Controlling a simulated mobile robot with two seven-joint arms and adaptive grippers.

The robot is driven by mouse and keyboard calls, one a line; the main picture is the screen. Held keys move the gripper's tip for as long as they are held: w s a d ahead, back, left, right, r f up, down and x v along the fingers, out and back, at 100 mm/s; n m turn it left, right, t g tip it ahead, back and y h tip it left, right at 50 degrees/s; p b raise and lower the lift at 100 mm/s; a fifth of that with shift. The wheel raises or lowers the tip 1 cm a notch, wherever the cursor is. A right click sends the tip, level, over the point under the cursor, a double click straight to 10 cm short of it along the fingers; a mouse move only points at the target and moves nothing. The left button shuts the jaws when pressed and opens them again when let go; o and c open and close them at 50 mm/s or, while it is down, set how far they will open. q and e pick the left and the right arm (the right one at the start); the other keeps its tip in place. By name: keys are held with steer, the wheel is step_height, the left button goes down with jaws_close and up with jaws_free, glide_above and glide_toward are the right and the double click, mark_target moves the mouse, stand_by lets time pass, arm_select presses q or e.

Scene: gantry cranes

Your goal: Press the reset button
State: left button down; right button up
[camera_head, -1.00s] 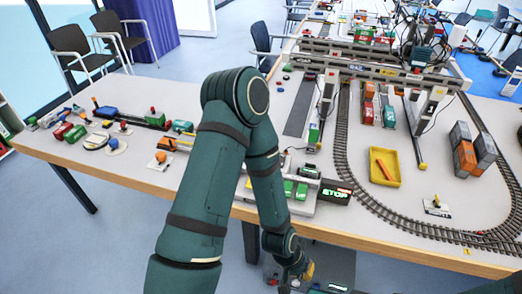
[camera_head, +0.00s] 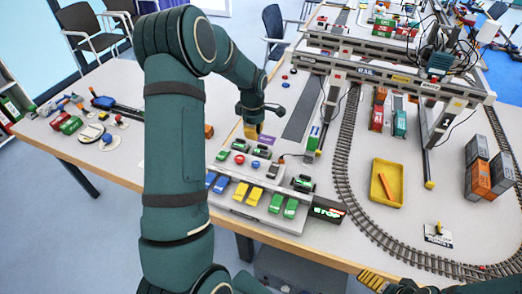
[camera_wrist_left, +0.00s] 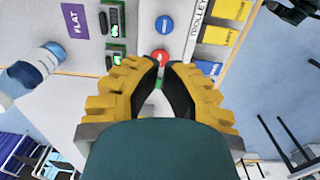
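A row of round push buttons sits on a grey control panel (camera_head: 238,212) at the table's front edge. There is a green button (camera_head: 223,155), a red button (camera_head: 240,159) and a blue button (camera_head: 254,164). The red button (camera_wrist_left: 160,57) and blue button (camera_wrist_left: 163,24) also show in the left wrist view. I cannot read which is labelled reset. My left gripper (camera_head: 252,131) points down above the panel. In the wrist view its yellow fingertips have a narrow gap, holding nothing, with the red button visible just past them. My right gripper (camera_head: 372,281) shows partly at the bottom edge.
A purple FLAT label (camera_head: 262,152) lies behind the buttons. A yellow tray (camera_head: 387,182), curved track and gantry crane (camera_head: 390,72) stand to the right.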

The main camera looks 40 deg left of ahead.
mark_target(256, 165)
arm_select(q)
steer(key=shift+s+a+r, duration=0.15)
steer(key=shift+a+r, duration=0.15)
steer(key=shift+r, duration=0.05)
steer(key=shift+f, duration=0.1)
step_height(256, 165, down, 14)
stand_by(0.5)
steer(key=shift+d+b, duration=0.1)
steer(key=shift+b, duration=0.2)
